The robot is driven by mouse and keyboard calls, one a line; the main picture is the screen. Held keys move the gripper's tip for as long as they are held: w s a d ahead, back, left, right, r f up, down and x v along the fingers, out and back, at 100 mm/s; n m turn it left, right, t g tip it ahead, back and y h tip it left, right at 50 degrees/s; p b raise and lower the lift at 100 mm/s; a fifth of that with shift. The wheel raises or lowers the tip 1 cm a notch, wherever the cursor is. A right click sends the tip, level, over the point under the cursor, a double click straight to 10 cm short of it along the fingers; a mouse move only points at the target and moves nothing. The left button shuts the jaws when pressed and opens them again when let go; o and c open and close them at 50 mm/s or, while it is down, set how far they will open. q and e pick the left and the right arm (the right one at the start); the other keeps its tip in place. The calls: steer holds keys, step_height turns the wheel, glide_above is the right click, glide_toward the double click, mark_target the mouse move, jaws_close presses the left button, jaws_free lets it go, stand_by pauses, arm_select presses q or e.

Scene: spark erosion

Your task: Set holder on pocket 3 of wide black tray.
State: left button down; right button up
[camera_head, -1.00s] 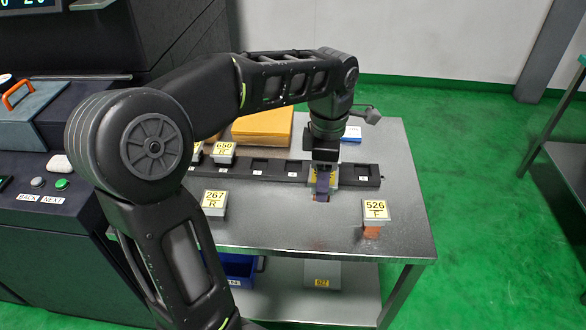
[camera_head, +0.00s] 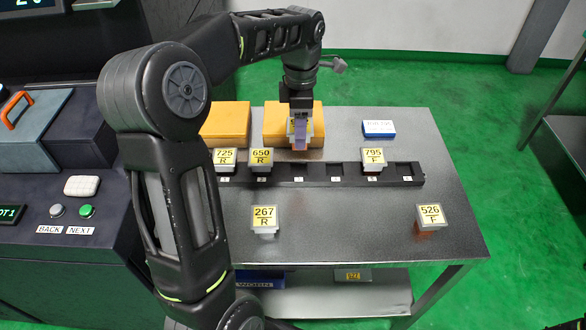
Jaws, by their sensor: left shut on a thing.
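My left gripper (camera_head: 300,113) is shut on a small holder (camera_head: 300,142), which shows yellow patches and a purple part. It appears to be held above the table, seen in front of an orange box and above the tray in the picture. The wide black tray (camera_head: 398,181) is a long bar with a row of pockets and white tags too small to read. Holders 725 (camera_head: 224,157), 650 (camera_head: 262,158) and 795 (camera_head: 372,157) stand in it. The pockets between 650 and 795, and the right end one, are empty.
Holders 267 (camera_head: 264,217) and 526 (camera_head: 431,214) stand on the metal table (camera_head: 345,222) in front of the tray. Two orange boxes (camera_head: 225,120) and a blue-and-white box (camera_head: 379,128) stand behind it. The middle front of the table is clear.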

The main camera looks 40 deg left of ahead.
arm_select(q)
steer(key=shift+f, duration=2.45)
steer(key=shift+f+p, duration=0.4)
steer(key=shift+f, duration=2.15)
steer(key=shift+f, duration=0.2)
steer(key=shift+c, duration=2.4)
jaws_free()
steer(key=shift+r, duration=0.15)
